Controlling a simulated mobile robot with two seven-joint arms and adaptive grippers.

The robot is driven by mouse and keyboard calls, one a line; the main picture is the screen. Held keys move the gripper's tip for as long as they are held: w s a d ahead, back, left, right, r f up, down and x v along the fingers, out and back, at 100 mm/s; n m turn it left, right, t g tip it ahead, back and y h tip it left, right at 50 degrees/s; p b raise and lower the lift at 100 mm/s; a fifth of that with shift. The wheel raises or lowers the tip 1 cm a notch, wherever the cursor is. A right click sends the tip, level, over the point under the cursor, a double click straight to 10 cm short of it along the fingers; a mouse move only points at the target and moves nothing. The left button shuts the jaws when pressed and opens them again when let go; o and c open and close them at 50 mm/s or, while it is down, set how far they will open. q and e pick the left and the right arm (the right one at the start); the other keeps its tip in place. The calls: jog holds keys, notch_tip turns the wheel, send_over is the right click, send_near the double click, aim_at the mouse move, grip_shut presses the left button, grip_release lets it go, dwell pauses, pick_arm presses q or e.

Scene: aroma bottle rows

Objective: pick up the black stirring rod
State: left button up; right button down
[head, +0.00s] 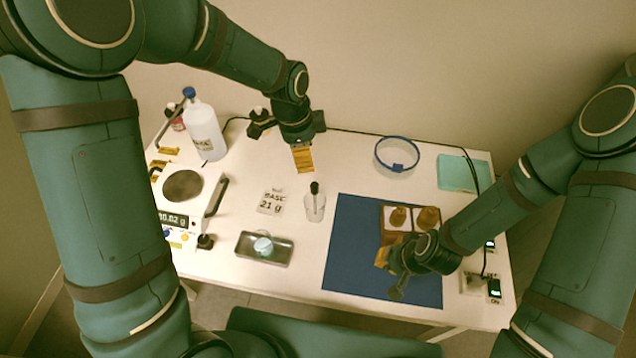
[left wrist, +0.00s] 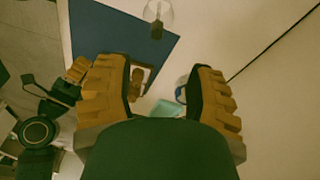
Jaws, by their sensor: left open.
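The black stirring rod (head: 315,188) stands in a small clear beaker (head: 314,211) near the middle of the table, with its dark top above the rim. In the left wrist view, the rod's dark end (left wrist: 157,30) shows at the top, with the beaker (left wrist: 160,8) partly cut off. My left gripper (head: 303,162) is open and empty, pointing down above and behind the rod, apart from it. Its two padded fingers (left wrist: 164,85) frame the lower middle of its wrist view. My right gripper (head: 384,257) is low over the blue mat; its finger gap is not clear.
A blue mat (head: 350,240) with a brown box (head: 427,208) lies right of the beaker. A metal tray (head: 280,252) holding a small jar, a scale (head: 183,187) and a white bottle (head: 205,132) stand left. A blue-rimmed dish (head: 396,155) is behind right.

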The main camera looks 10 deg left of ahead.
aim_at(314, 184)
pick_arm(q)
jog(key=f, duration=0.3)
jog(key=d+f, duration=0.1)
jog(key=f, duration=0.1)
jog(key=f+b, duration=0.1)
jog(key=f, duration=0.2)
jog(key=shift+s+d+f, duration=0.15)
jog(key=shift+f, duration=0.2)
jog(key=shift+d+f, duration=0.2)
jog(key=shift+f, duration=1)
jog(key=shift+d+f, duration=0.15)
jog(key=shift+f, duration=1)
jog(key=shift+o, duration=0.3)
grip_shut()
